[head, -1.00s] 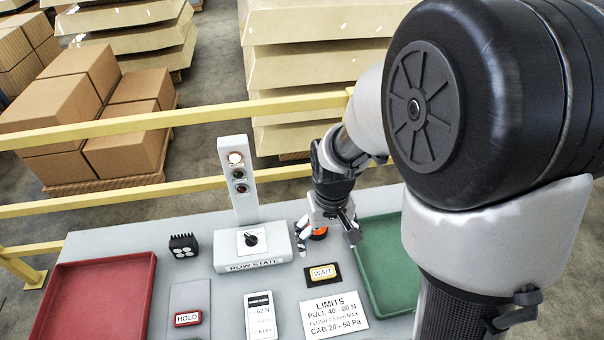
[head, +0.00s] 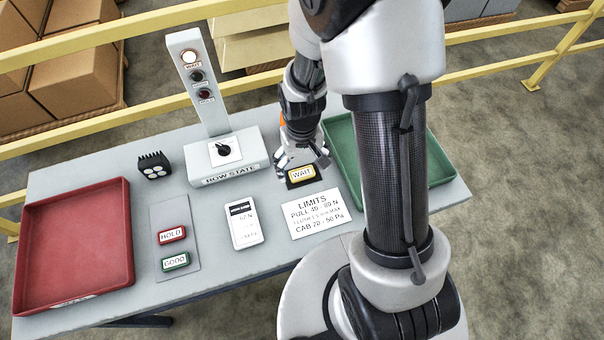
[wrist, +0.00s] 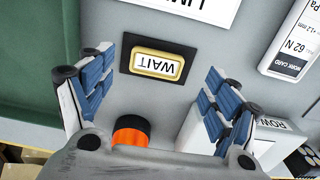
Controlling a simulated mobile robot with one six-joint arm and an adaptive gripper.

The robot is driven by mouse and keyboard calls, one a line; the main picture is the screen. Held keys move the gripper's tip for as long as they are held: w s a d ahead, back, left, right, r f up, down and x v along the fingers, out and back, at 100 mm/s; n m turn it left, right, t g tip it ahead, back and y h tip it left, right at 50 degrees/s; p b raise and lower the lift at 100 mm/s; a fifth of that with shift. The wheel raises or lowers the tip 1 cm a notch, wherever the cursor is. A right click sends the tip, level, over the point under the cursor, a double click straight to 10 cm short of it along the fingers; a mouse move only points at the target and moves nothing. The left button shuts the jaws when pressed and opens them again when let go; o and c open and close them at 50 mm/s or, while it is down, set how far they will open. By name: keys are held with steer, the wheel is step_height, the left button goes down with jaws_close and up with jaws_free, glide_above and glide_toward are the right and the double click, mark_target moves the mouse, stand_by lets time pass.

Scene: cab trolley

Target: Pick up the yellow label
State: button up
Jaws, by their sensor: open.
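The yellow label (head: 302,173) reads WAIT and lies on a small dark pad on the grey table, between the row state box and the green tray. In the wrist view the yellow label (wrist: 157,63) is upside down, just beyond the fingertips and between their lines. My gripper (head: 302,160) is just behind and above the label in the head view. In the wrist view my gripper (wrist: 155,75) has its blue-padded fingers spread wide with nothing between them. The exact height above the label is hard to tell.
An orange and black round object (wrist: 131,133) stands close to my gripper. The row state box (head: 228,172) with its lamp post is to the left. A limits card (head: 318,213), a work card device (head: 244,224), red HOLD (head: 172,235) and green GOOD (head: 175,262) labels, a red tray (head: 122,255) and a green tray (head: 440,160) surround it.

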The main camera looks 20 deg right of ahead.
mark_target(303, 174)
step_height(303, 174, down, 4)
steer(key=shift+w+d+b, duration=0.1)
steer(key=shift+d+b, duration=0.05)
steer(key=shift+b, duration=0.55)
steer(key=shift+c, duration=0.2)
steer(key=c, duration=0.9)
steer(key=shift+r, duration=0.15)
